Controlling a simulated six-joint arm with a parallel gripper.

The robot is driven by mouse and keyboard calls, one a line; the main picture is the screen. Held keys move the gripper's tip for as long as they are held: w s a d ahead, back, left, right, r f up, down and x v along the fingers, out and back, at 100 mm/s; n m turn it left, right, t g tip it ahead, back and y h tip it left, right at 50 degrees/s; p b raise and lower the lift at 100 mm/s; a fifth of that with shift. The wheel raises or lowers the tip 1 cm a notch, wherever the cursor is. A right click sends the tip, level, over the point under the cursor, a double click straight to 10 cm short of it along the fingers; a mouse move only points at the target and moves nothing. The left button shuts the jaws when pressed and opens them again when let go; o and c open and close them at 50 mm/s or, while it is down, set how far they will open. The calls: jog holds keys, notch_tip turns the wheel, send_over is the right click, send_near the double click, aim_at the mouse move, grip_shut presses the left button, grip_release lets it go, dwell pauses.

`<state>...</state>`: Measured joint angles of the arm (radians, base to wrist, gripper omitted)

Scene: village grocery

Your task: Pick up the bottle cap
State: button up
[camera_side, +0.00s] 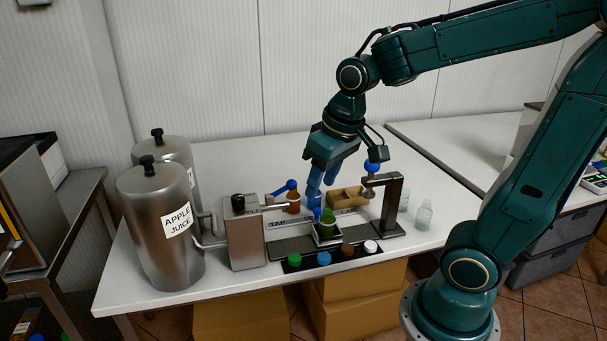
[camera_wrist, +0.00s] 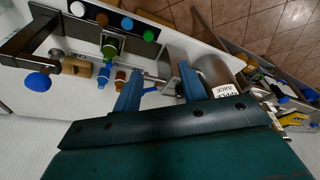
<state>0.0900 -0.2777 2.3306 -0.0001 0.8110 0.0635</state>
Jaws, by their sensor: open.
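Several bottle caps, green (camera_side: 294,260), blue (camera_side: 324,258), brown (camera_side: 347,249) and white (camera_side: 370,247), sit in a row on a dark strip (camera_side: 309,261) near the table's front edge. In the wrist view the same row shows at the top, with the white (camera_wrist: 77,8), brown (camera_wrist: 102,18), blue (camera_wrist: 127,23) and green (camera_wrist: 148,35) caps. A green bottle (camera_side: 327,222) stands on a small plate behind the row. My gripper (camera_side: 320,200) is open, blue fingers pointing down, behind the green bottle and apart from the caps.
A press (camera_side: 392,205) with a blue knob stands right of the green bottle. A steel tap unit (camera_side: 244,233) and steel tanks (camera_side: 161,235) stand left. A brown bottle (camera_side: 293,202), a cardboard tray (camera_side: 345,199) and a clear bottle (camera_side: 424,215) are nearby. The table's back is clear.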

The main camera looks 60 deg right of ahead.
jog(key=w+d+f+m+g, duration=0.1)
jog(key=w+d+f+g, duration=0.15)
jog(key=w+f, duration=0.35)
jog(key=m, duration=0.1)
send_over(296, 259)
jog(key=shift+g, duration=0.35)
jog(key=shift+f, duration=7.85)
jog(key=shift+f, duration=0.15)
jog(key=shift+f, duration=2.6)
jog(key=c, duration=0.7)
